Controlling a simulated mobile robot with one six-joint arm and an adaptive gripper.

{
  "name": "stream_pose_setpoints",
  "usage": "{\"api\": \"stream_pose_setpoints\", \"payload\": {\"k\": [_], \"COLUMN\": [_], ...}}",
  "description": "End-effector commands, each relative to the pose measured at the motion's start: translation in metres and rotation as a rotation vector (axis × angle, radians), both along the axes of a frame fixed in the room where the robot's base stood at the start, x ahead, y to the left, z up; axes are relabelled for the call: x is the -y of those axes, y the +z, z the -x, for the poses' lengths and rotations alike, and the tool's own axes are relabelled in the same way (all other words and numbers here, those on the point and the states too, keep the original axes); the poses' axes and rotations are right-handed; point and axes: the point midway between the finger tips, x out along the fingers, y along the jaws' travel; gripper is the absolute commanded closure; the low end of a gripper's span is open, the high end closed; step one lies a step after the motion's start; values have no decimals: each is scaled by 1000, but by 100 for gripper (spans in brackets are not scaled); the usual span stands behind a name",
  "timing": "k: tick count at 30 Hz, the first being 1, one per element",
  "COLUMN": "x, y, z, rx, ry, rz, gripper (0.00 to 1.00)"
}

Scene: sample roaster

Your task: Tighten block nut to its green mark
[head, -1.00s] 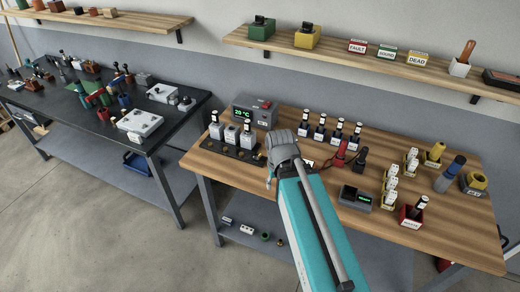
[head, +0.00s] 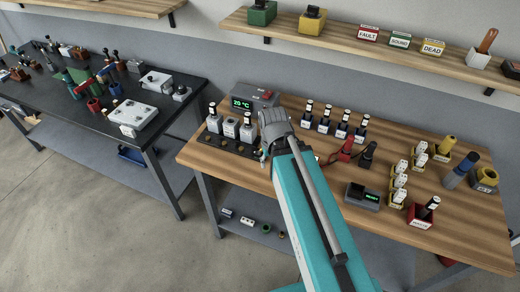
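I cannot make out a block nut or a green mark at this size. On the wooden bench, a black base (head: 240,149) carries several grey blocks (head: 231,127) with dark-topped vials. It stands in front of a grey control box (head: 257,96) reading 20 °C. My gripper (head: 264,152) is at the right end of this base, mostly hidden behind my own wrist. Its fingers show only as a sliver, so I cannot see whether they are open or touching anything.
Dark vials in holders (head: 325,121) stand behind my wrist. Red and black handled tools (head: 347,148), a small meter (head: 362,195) and a red box (head: 421,215) lie to the right. A dark bench (head: 150,85) with fixtures stands left. A gap separates the benches.

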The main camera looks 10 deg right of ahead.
Motion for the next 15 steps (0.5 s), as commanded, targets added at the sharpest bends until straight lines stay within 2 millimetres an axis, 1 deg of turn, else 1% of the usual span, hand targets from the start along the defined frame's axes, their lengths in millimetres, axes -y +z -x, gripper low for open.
{"api": "stream_pose_setpoints", "payload": {"k": [5,8,10,15], "x": [0,-2,-5,-5], "y": [0,1,2,4], "z": [-2,-6,-11,-28], "rx": [0,0,0,0], "ry": [18,59,109,285], "rz": [0,0,0,0], "gripper": [40,40,40,40]}}
